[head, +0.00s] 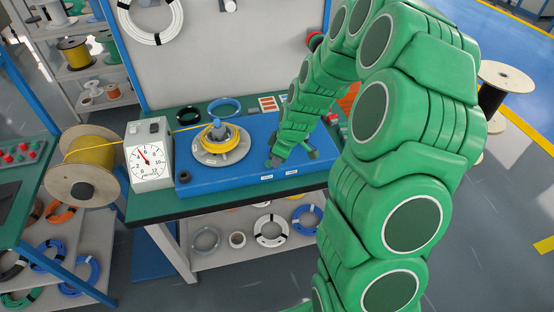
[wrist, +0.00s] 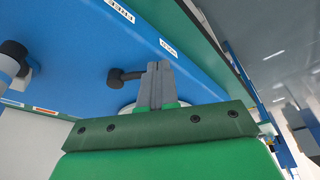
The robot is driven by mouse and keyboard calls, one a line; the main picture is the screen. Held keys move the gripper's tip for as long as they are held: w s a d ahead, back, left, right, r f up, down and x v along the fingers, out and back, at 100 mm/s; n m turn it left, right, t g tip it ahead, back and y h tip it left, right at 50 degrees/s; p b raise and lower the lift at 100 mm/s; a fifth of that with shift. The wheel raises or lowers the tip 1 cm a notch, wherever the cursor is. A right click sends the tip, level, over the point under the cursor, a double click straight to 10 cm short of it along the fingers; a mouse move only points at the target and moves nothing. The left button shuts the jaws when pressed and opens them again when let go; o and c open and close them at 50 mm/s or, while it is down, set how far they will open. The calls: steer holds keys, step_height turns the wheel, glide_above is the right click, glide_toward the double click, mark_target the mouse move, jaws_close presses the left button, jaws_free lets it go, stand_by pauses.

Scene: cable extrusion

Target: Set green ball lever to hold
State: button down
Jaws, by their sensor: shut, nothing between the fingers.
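My gripper (head: 274,162) reaches down to the blue bench panel (head: 235,180), near its front edge. In the wrist view its grey fingers (wrist: 155,72) are shut together with nothing between them. A dark, short lever-like part (wrist: 122,78) sticks out beside the fingertips to their left; I cannot tell whether they touch, and its colour is unclear. A dark green part (head: 312,154) shows right of my gripper in the head view, partly hidden by my arm. Two small white labels lie on the panel's front: one reads like FREE (wrist: 119,10), the other (wrist: 168,48) is hard to read.
A yellow cable coil on a grey turntable (head: 222,158) sits at the panel's left. A dial meter (head: 149,156) and a yellow spool (head: 90,160) stand further left. Blue and black coils (head: 225,107) lie behind. My arm covers the panel's right part.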

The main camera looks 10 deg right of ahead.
steer(key=shift+d, duration=0.1)
steer(key=s+d+r, duration=0.4)
steer(key=d+r, duration=0.1)
steer(key=r, duration=0.5)
steer(key=shift+s+r, duration=0.15)
steer(key=shift+s, duration=0.05)
steer(key=shift+d, duration=0.1)
stand_by(0.5)
steer(key=s+a+r+m+g+h, duration=0.1)
steer(key=s+a+r+m, duration=0.1)
steer(key=s, duration=0.8)
steer(key=s+a+r+m+g+h, duration=0.1)
steer(key=s+r+m, duration=0.4)
steer(key=s, duration=0.6)
steer(key=s+a+r+m+g, duration=0.1)
steer(key=s+a+r+m, duration=0.2)
steer(key=s, duration=0.8)
steer(key=shift+a+r+m+g+h, duration=0.3)
steer(key=shift+r+m+g+h, duration=0.15)
steer(key=shift+r, duration=0.35)
